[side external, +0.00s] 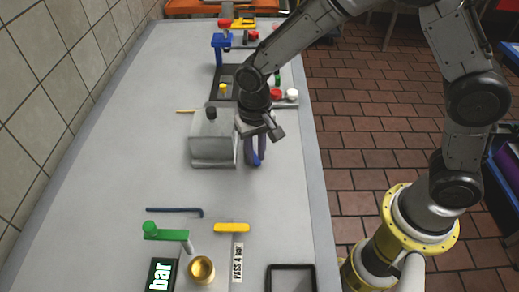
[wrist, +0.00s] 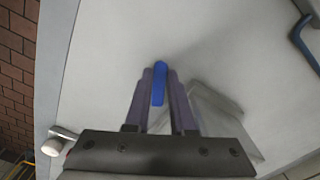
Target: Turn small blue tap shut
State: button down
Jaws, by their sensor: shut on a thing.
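My gripper (side external: 255,150) is low over the table, just right of a grey metal box (side external: 211,150) with a black knob on top. Its fingers are shut on a small blue tap handle (side external: 257,160). In the wrist view the blue handle (wrist: 159,88) lies lengthwise between the fingertips of my gripper (wrist: 160,74). The metal box (wrist: 215,112) stands beside the fingers there, partly hidden by the gripper body. The rest of the tap is hidden, so I cannot tell how it joins the box.
Behind stand a blue post (side external: 218,52) and red and white caps (side external: 292,94). The table's left side is clear.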

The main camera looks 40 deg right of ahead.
jog(key=shift+w+a+r+m, duration=0.1)
jog(key=shift+w+a+m, duration=0.15)
jog(key=shift+m, duration=0.6)
jog(key=shift+w+a+f+m, duration=0.1)
jog(key=shift+a+m, duration=0.2)
jog(key=shift+m, duration=0.6)
jog(key=shift+w+a+r+m, duration=0.1)
jog(key=shift+w+a+m, duration=0.15)
jog(key=shift+m, duration=0.6)
jog(key=c, duration=0.8)
grip_release()
jog(key=shift+o, duration=0.2)
jog(key=shift+s, duration=0.15)
